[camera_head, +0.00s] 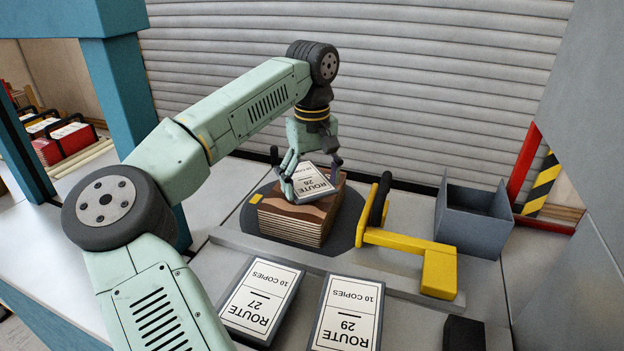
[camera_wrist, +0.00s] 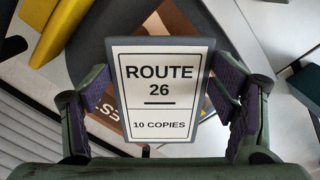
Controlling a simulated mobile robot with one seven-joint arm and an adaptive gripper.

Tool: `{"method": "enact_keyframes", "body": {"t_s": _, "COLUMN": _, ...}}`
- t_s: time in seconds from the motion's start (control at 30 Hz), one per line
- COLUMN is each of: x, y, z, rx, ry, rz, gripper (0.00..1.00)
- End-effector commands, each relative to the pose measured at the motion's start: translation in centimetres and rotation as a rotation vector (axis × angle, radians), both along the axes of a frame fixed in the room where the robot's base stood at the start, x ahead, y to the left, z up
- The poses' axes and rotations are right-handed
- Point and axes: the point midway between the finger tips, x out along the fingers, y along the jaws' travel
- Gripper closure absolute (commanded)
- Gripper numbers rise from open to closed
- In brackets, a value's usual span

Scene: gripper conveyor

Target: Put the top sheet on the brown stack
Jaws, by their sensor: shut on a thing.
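My gripper (camera_head: 312,176) is shut on a grey-edged sheet (camera_head: 313,187) with a white label reading ROUTE 26, 10 COPIES. The sheet also shows in the wrist view (camera_wrist: 161,85), with a purple-padded finger at each side. It is tilted over the brown stack (camera_head: 294,229); I cannot tell whether it touches the top. The stack sits on a dark round plate (camera_head: 347,222), its top partly hidden by the sheet. Brown surface with white lettering shows behind the sheet in the wrist view.
Labelled blocks ROUTE 27 (camera_head: 260,300) and ROUTE 29 (camera_head: 348,315) lie in front. A yellow bracket with a black handle (camera_head: 408,243) stands right of the stack. An open grey bin (camera_head: 474,222) is farther right. A shutter wall (camera_head: 420,90) is behind.

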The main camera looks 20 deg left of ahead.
Motion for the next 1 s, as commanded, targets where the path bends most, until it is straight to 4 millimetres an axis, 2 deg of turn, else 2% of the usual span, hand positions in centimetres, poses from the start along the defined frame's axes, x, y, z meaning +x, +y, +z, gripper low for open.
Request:
{"method": "enact_keyframes", "body": {"t_s": 0.1, "x": 1.5, "y": 0.4, "z": 0.0, "rx": -0.001, "ry": 0.001, "rz": 0.0, "gripper": 0.49}}
{"method": "enact_keyframes", "body": {"t_s": 0.3, "x": 2.8, "y": 0.9, "z": -0.2, "rx": -0.002, "ry": 0.001, "rz": 0.0, "gripper": 0.49}}
{"method": "enact_keyframes", "body": {"t_s": 0.53, "x": 2.7, "y": 0.9, "z": -3.5, "rx": -0.002, "ry": 0.002, "rz": -0.002, "gripper": 0.49}}
{"method": "enact_keyframes", "body": {"t_s": 0.9, "x": 2.7, "y": 0.9, "z": -4.2, "rx": -0.001, "ry": 0.0, "rz": -0.001, "gripper": 0.49}}
{"method": "enact_keyframes", "body": {"t_s": 0.93, "x": 2.7, "y": 0.9, "z": -4.2, "rx": -0.001, "ry": 0.0, "rz": -0.001, "gripper": 0.21}}
{"method": "enact_keyframes", "body": {"t_s": 1.0, "x": 2.7, "y": 0.9, "z": -4.2, "rx": -0.001, "ry": 0.0, "rz": -0.001, "gripper": 0.16}}
